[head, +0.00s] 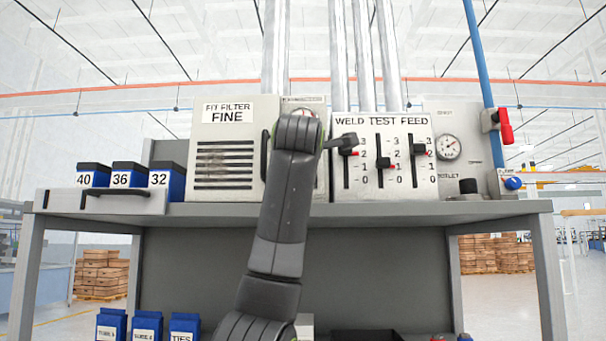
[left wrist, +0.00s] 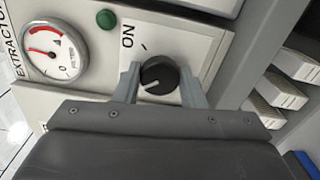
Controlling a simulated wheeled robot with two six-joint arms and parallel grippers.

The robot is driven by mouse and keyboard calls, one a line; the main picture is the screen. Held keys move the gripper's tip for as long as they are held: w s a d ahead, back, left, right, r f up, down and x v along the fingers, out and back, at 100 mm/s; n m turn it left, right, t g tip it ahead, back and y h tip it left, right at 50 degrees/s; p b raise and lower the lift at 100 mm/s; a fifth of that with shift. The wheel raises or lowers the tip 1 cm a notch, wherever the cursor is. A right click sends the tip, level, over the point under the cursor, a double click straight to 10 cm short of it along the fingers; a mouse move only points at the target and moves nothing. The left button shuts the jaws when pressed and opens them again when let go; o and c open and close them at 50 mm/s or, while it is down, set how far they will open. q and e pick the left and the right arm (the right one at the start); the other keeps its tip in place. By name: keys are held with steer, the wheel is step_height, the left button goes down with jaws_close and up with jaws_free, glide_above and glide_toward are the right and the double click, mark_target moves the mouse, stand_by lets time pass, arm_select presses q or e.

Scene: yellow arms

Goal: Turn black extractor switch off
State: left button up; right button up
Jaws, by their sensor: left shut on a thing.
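The black extractor switch (left wrist: 158,75) is a round knob on the pale extractor panel (left wrist: 205,37) in the left wrist view. Its white mark points toward the lower left of that picture, not at the tick beside the ON label. My left gripper (left wrist: 160,72) has one finger on each side of the knob and is shut on it. In the head view my left arm rises through the middle and hides the switch and most of the panel. My right gripper is in neither view.
A round gauge (left wrist: 55,53) and green button (left wrist: 106,19) sit near the switch. The weld test feed panel (head: 398,186) with three sliders stands just right of my arm. The fit filter box (head: 225,136) stands left. Blue numbered bins (head: 130,175) sit farther left on the shelf.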

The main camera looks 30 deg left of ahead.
arm_select(q)
steer(key=shift+n, duration=0.7)
steer(key=o, duration=1)
steer(key=b+v, duration=0.7)
steer(key=v, duration=1)
steer(key=shift+s+d, duration=0.15)
steer(key=shift+d, duration=0.1)
